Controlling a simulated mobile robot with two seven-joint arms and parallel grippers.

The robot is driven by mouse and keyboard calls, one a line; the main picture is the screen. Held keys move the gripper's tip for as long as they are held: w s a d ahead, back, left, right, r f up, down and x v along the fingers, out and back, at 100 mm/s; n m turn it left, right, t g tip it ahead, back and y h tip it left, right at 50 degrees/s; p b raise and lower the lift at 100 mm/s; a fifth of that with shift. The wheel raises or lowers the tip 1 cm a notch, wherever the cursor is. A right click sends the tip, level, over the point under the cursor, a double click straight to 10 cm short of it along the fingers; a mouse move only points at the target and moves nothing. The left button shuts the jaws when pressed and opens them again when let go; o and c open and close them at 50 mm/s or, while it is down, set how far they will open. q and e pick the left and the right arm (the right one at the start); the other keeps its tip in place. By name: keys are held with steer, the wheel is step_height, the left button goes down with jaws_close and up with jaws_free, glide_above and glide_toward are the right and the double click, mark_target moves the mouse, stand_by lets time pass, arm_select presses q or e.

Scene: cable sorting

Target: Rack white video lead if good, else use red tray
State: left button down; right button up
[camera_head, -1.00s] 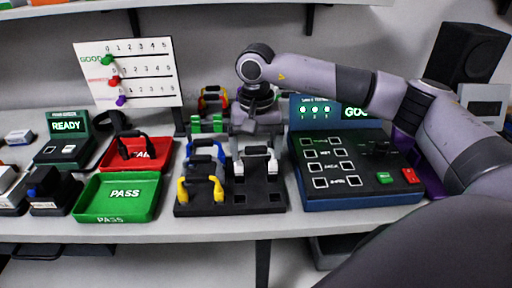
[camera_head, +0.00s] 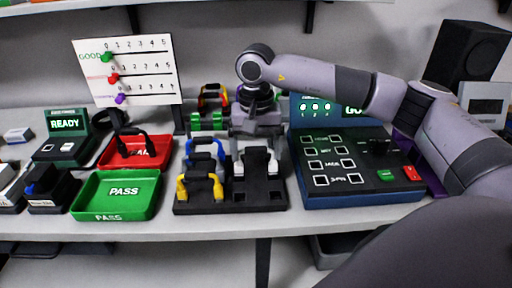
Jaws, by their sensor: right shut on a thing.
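The white video lead (camera_head: 240,168) is at the right column of the black rack (camera_head: 228,208), under my right gripper (camera_head: 257,142). Its two white ends show side by side; whether they are fully seated I cannot tell. My right gripper is shut on the lead, and its fingertips are partly hidden. The red tray (camera_head: 118,164), marked FAIL, stands left of the rack with a black lead (camera_head: 127,135) in it. The tester (camera_head: 360,200) at the right shows three green lights and a partly covered "GOO" on its screen. My left gripper is out of view.
A yellow lead (camera_head: 218,190) and a blue lead (camera_head: 190,150) occupy the rack's left column. A green PASS tray (camera_head: 120,207) is empty at the front left. My right arm spans above the tester.

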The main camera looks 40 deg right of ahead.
steer(key=shift+f+b, duration=0.4)
steer(key=shift+f, duration=0.1)
stand_by(0.8)
steer(key=o, duration=0.8)
steer(key=shift+r, duration=0.1)
steer(key=shift+r+p, duration=2.75)
steer(key=shift+r, duration=1.25)
steer(key=shift+f, duration=0.1)
